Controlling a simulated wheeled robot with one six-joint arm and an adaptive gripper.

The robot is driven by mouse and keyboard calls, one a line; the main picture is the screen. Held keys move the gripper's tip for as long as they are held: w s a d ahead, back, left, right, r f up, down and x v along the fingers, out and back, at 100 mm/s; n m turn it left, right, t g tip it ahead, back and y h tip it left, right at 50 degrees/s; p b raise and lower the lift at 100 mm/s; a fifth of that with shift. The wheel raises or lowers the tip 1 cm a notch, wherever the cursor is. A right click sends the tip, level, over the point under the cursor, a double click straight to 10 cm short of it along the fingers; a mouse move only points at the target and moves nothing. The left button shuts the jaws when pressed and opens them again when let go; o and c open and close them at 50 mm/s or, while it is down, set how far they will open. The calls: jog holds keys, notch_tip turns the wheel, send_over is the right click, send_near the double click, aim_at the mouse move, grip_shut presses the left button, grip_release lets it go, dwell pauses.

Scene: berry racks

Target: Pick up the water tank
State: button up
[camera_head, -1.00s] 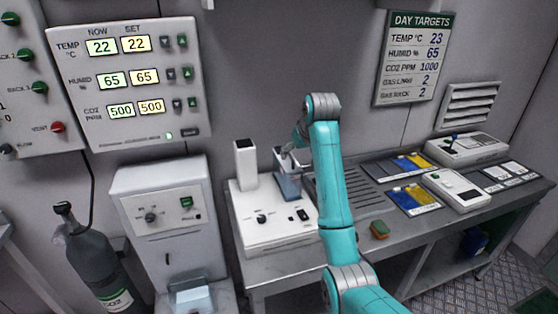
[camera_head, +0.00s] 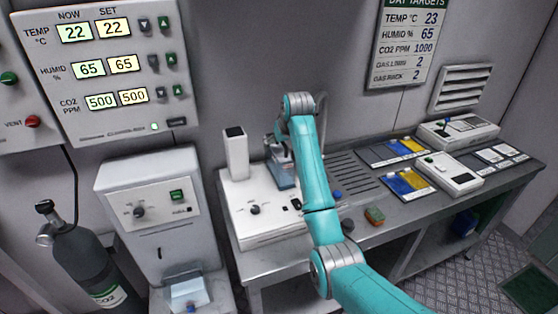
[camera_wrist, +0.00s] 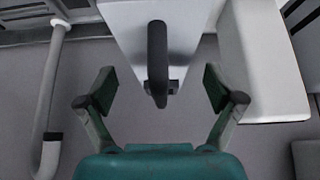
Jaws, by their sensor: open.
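The water tank (camera_head: 284,178) is a small blue-grey container on the white device (camera_head: 258,228) on the bench, partly covered by my arm. In the wrist view the tank (camera_wrist: 126,14) shows close up at the top middle, with a dark upright handle (camera_wrist: 157,55). My gripper (camera_head: 276,143) is at the top of the tank in the head view. In the wrist view my gripper (camera_wrist: 160,95) is open, with a finger on each side of the handle and visible gaps to both. The gripper is empty.
A white post (camera_head: 236,155) stands close beside the tank; it also fills the wrist view's right side (camera_wrist: 262,60). A grey pipe (camera_wrist: 48,85) is on the wrist view's left. A sponge (camera_head: 374,216) and blue and yellow packets (camera_head: 408,185) lie right on the bench.

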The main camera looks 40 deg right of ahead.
jog(key=shift+x, duration=1.3)
grip_shut()
jog(key=shift+r, duration=0.1)
